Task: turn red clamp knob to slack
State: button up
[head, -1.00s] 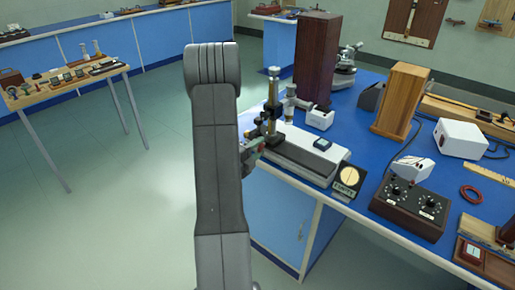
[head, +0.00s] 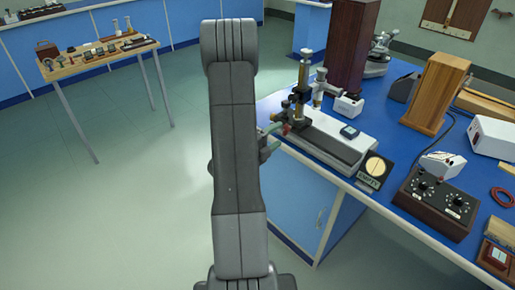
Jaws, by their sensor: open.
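The red clamp knob (head: 285,130) shows as a small red spot at the left end of a grey and white bench instrument (head: 335,140), low beside its upright brass tube (head: 304,75). My gripper (head: 272,139) reaches out from behind my arm, with greenish fingers that are open and apart. The fingers are close to the knob, at its left. I cannot tell whether they touch it or lie around it. My arm hides the rest of the gripper, and the knob is too small to show its turn.
The blue bench (head: 350,178) carries a black dial box (head: 374,171), a dark control box with knobs (head: 438,201) and a tall wooden block (head: 436,93) to the right. A small wooden table (head: 98,58) stands at the left. The floor between is clear.

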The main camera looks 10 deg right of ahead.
aim_at(284, 131)
jog(key=v, duration=0.9)
jog(key=shift+s+a+b, duration=0.25)
jog(key=shift+a+b, duration=0.05)
jog(key=p+x, duration=0.1)
jog(key=x, duration=1.3)
jog(key=shift+a, duration=0.1)
